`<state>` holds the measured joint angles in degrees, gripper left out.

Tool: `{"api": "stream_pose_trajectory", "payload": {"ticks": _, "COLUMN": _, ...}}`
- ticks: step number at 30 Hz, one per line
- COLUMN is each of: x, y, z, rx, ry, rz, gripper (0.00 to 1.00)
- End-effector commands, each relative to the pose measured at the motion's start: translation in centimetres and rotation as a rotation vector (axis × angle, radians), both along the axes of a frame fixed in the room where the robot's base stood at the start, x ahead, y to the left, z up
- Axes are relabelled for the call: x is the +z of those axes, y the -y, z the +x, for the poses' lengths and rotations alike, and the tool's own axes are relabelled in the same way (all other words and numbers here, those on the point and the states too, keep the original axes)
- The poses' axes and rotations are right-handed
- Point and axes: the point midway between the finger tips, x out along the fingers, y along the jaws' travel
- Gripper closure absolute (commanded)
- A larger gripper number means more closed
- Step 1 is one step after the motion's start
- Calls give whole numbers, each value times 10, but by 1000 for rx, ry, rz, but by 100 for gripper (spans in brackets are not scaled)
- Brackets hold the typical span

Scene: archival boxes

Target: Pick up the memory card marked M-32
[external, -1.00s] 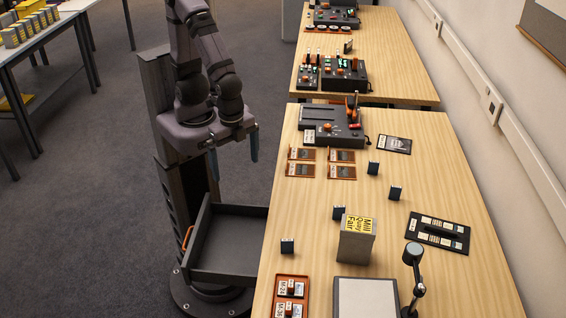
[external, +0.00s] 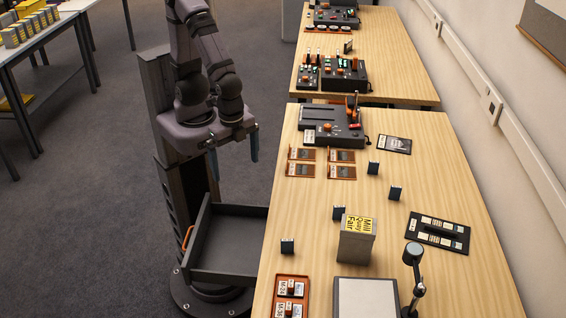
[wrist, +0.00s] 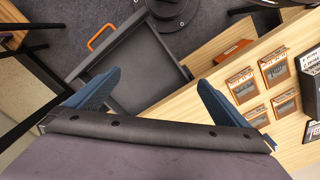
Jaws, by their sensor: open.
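I cannot make out a card marked M-32 in either view. In the external view an orange tray (external: 278,309) at the front left of the near table holds labelled items; one label (external: 291,286) seems to read M-24, and the lower one is too small to be sure of. Several small dark blocks (external: 287,246) stand on the table, their markings unreadable. My gripper (external: 234,162) hangs left of the table, open and empty, fingers pointing down. In the wrist view its two blue fingers (wrist: 158,97) are wide apart, with nothing between them.
An open grey drawer (external: 228,240) with an orange handle sits below my gripper. A grey box (external: 357,246) with a yellow label, a lamp (external: 414,254), a black card holder (external: 438,233), several orange-edged plates (external: 341,172) and a console (external: 333,127) occupy the table. Its middle has bare patches.

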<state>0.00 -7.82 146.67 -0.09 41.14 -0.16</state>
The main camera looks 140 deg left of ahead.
Motion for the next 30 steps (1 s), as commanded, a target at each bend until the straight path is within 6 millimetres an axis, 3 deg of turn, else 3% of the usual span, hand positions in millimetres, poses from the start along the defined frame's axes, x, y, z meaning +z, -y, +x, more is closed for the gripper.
{"api": "stream_pose_trajectory", "payload": {"ticks": 6, "x": 0, "y": 0, "z": 0, "rx": 0, "ry": 0, "rz": 0, "gripper": 0}}
{"api": "stream_pose_trajectory", "payload": {"ticks": 8, "x": 0, "y": 0, "z": 0, "rx": 0, "ry": 0, "rz": 0, "gripper": 12}}
{"api": "stream_pose_trajectory", "payload": {"ticks": 15, "x": 0, "y": 0, "z": 0, "rx": 0, "ry": 0, "rz": 0, "gripper": 69}}
{"api": "stream_pose_trajectory", "payload": {"ticks": 25, "x": 0, "y": -1, "z": 2, "rx": 5, "ry": 2, "rz": 0, "gripper": 69}}
{"api": "stream_pose_trajectory", "payload": {"ticks": 30, "x": -2, "y": -17, "z": 31, "rx": 63, "ry": 32, "rz": -2, "gripper": 69}}
